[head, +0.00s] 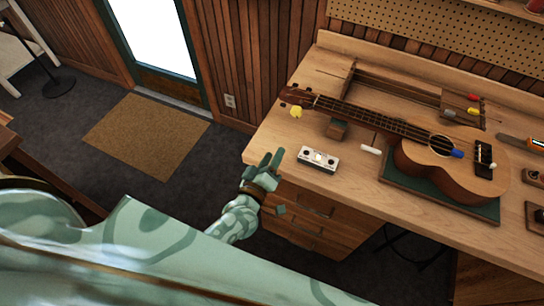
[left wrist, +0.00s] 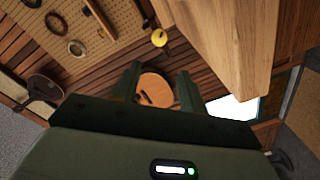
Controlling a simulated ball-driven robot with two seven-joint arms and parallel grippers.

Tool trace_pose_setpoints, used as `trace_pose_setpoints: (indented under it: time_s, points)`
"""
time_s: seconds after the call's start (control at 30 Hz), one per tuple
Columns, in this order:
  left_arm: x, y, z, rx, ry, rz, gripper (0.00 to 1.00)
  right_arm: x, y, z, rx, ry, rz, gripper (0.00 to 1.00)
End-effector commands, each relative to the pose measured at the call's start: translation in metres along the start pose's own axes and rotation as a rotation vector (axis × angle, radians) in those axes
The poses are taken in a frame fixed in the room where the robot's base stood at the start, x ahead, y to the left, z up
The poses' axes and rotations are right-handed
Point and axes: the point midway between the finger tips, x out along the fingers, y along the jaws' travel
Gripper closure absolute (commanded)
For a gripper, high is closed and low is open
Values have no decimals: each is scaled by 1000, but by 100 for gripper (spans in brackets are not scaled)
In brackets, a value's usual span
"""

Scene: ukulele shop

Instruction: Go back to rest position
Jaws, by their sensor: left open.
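My left gripper (head: 273,156) is in the head view, just off the front left edge of the workbench (head: 285,150), beside the drawers. Its two fingers are apart with nothing between them. In the left wrist view the same gripper (left wrist: 160,78) shows two dark fingers spread wide. A round wooden piece (left wrist: 155,91) shows between them, apparently in the background; its distance is hard to tell. My right gripper is in neither view.
The bench holds a ukulele (head: 435,158) on a green mat (head: 440,199), a small white device (head: 318,159) near the front edge and a wood block (head: 337,129). Open floor with a brown doormat (head: 147,135) lies left. A pegboard (left wrist: 85,30) shows in the left wrist view.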

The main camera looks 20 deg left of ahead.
Motion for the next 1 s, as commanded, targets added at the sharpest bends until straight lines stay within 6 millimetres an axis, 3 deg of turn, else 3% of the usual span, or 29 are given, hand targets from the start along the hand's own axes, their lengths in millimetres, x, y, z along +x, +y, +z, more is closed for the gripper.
trace_pose_setpoints:
  time_s: [0.5, 0.6, 0.67, 0.77, 0.9, 1.0]
  points:
    - [0, 0, 1, 9, -5, -1, 58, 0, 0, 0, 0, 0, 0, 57]
    - [-3, -7, 18, 100, -83, -14, 58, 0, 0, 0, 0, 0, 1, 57]
    - [-11, -26, 40, 196, -172, -42, 58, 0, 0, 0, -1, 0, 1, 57]
    - [-40, -80, 88, 383, -369, -112, 58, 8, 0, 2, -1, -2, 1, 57]
    - [-110, -175, 152, 625, -675, -213, 58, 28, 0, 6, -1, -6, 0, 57]
    - [-172, -239, 183, 762, -891, -277, 58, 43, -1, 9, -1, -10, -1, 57]
